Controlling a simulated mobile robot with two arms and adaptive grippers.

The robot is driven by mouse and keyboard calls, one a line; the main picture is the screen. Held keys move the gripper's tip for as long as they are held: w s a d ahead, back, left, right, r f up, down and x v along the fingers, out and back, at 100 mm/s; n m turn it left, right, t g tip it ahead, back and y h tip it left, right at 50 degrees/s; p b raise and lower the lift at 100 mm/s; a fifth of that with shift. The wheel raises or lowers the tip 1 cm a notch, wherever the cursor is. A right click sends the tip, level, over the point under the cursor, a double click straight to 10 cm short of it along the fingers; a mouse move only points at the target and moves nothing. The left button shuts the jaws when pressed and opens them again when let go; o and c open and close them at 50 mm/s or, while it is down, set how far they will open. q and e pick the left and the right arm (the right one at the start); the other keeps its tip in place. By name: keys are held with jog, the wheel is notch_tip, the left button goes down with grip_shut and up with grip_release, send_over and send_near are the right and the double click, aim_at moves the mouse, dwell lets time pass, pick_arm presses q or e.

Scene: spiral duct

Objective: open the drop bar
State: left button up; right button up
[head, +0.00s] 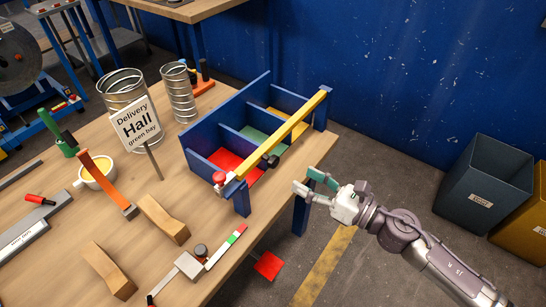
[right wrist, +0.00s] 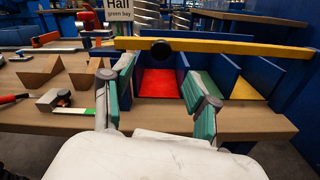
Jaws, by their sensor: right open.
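The drop bar is a long yellow bar (head: 302,119) lying across the front of a blue rack (head: 242,203). A black knob (head: 268,161) sits on it, left of its middle. In the right wrist view the yellow bar (right wrist: 235,47) runs level across the bays, and the black knob (right wrist: 160,49) shows above and between my fingers. My right gripper (head: 308,183) is open and empty, in front of the rack and apart from the bar. Its green-padded fingers (right wrist: 162,82) also show in the right wrist view. My left gripper is not in view.
The rack has red (head: 222,160), green and yellow bay floors. A red knob (head: 219,177) is at the bar's left end. The wooden table (head: 80,218) holds a "Delivery Hall green bay" sign (head: 136,124), spiral ducts and wooden blocks. Bins (head: 483,185) stand on the floor right.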

aim_at(276, 163)
jog(key=p+x, duration=0.1)
jog(key=x, duration=0.8)
jog(key=shift+w+a+p, duration=0.15)
jog(key=shift+p, duration=0.2)
jog(key=shift+w+a, duration=0.25)
jog(key=shift+a, duration=0.1)
grip_shut()
